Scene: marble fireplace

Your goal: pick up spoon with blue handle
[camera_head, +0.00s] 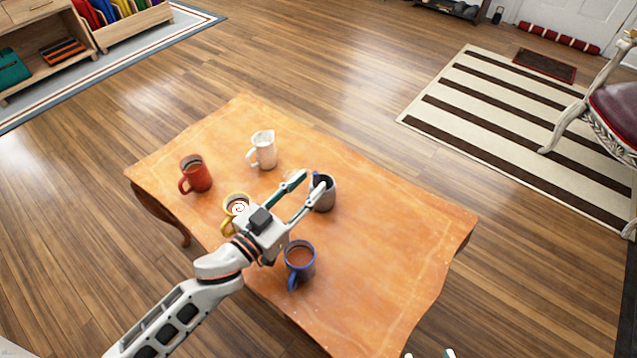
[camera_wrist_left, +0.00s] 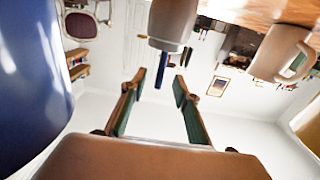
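The blue-handled spoon (camera_wrist_left: 162,69) stands in a grey mug (camera_head: 325,195); its handle sticks out of the mug in the left wrist view, where the picture is upside down. In the head view only a bit of blue shows beside my finger. My left gripper (camera_head: 310,181) is open and empty at the grey mug, its fingers spread. In the wrist view the handle appears between the fingertips (camera_wrist_left: 160,82), apart from both. The spoon's bowl is hidden in the mug (camera_wrist_left: 172,22). Only pale tips, apparently of my right gripper, show at the bottom edge of the head view.
On the orange wooden table (camera_head: 400,220) stand a blue mug (camera_head: 301,258), a yellow-handled mug (camera_head: 236,206) partly behind my gripper, a red mug (camera_head: 197,175) and a white pitcher (camera_head: 264,150). The table's right part is clear.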

